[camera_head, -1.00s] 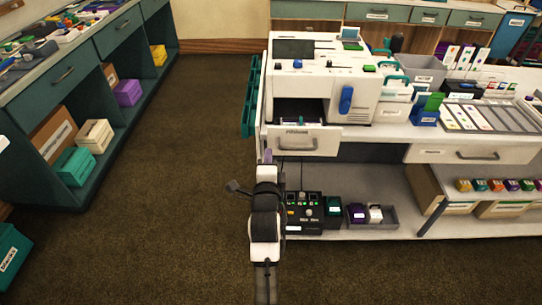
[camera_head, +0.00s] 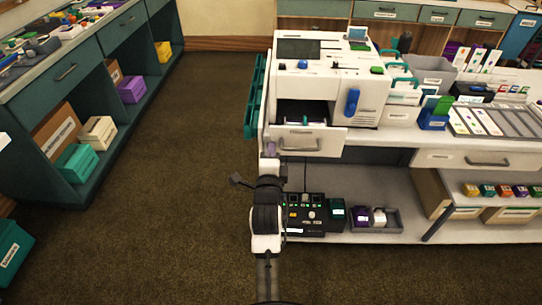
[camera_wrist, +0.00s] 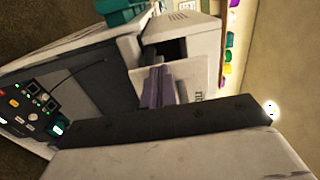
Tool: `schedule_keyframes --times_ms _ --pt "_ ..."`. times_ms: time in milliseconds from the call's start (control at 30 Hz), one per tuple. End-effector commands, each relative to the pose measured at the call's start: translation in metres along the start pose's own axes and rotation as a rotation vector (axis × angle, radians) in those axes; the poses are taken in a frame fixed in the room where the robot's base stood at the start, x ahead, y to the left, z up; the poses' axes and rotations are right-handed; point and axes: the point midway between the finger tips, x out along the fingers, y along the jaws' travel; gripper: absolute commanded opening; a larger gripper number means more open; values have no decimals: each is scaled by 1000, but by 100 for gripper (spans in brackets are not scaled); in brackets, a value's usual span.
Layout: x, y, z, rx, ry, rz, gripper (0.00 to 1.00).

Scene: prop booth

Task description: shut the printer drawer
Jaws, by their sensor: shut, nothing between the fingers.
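The white printer (camera_head: 325,65) stands at the left end of the white counter. Its drawer (camera_head: 325,142) is pulled out below it, with a white front, a handle and a dark open inside. My gripper (camera_head: 269,149) is shut and empty, its purple fingers at the left end of the drawer front. In the wrist view the fingers (camera_wrist: 158,86) overlap the pale drawer front (camera_wrist: 190,90). Whether they touch it cannot be told. The dark gap behind the drawer front shows in the wrist view.
A black control box (camera_head: 305,212) and a grey tray (camera_head: 385,220) sit on the lower shelf near my arm. A teal rack (camera_head: 254,97) hangs on the counter's left end. The carpet between it and the left bench (camera_head: 100,75) is clear.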

Motion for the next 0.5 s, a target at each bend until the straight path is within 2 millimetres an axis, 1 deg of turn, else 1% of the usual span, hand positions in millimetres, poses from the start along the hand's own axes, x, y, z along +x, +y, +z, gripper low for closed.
schedule_keyframes --times_ms 300,500 --pt "65 1 0 1 -1 -4 0" --pt "103 2 0 0 0 -2 0"
